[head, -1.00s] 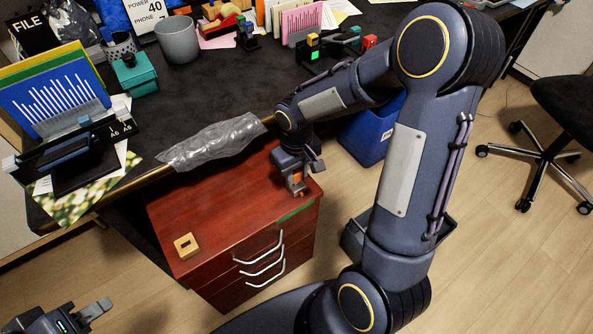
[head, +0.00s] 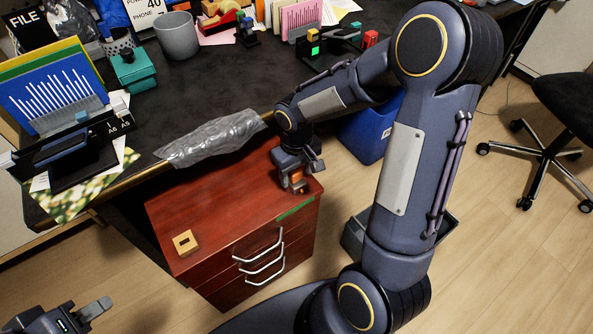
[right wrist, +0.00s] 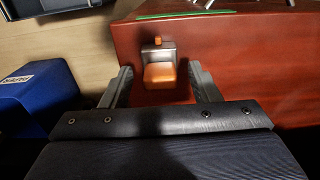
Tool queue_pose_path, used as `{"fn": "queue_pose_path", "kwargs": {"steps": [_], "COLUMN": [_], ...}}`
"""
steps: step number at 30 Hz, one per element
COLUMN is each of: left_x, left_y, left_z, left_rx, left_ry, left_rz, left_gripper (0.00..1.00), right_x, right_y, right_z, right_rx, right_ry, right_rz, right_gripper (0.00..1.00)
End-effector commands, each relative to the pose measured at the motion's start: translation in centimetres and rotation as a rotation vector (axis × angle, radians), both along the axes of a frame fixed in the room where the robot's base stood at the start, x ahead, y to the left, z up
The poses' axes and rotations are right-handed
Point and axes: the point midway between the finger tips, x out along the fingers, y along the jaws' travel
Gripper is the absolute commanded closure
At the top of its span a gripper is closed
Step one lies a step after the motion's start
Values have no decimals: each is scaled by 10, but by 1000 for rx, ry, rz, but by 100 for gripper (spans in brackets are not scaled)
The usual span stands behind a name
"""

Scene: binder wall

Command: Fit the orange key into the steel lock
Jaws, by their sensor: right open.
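The orange key (head: 297,181) stands near the back right corner of the red-brown drawer cabinet's top. In the right wrist view the orange key (right wrist: 161,75) shows between the fingers, with a grey part at its far side. My right gripper (head: 298,172) is open over the key, one finger on each side, with gaps visible in the right wrist view (right wrist: 161,84). A small tan block with a square hole (head: 186,243) lies at the cabinet's front left. It looks tan, and no other lock is clear. My left gripper (head: 88,316) is partly cut off at the lower left.
The cabinet top (head: 225,215) is clear between key and block. A crumpled grey plastic bag (head: 215,138) lies along the desk edge behind it. A blue bin (head: 365,135) stands on the floor to the right. The dark desk (head: 210,75) holds several office items.

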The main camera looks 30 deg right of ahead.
Motion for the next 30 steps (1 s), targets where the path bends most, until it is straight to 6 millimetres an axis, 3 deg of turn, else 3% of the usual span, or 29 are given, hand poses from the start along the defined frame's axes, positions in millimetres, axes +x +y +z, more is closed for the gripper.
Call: {"fn": "queue_pose_path", "kwargs": {"steps": [15,30], "left_x": [0,0], "left_y": [0,0], "left_z": [23,23], "left_rx": [0,0], "left_ry": [0,0], "left_rz": [0,0], "left_gripper": [64,64], "right_x": [1,0], "right_y": [0,0], "right_z": [72,78], "right_rx": [-1,0], "right_ry": [-3,-1], "right_rz": [1,1], "right_gripper": [44,44]}}
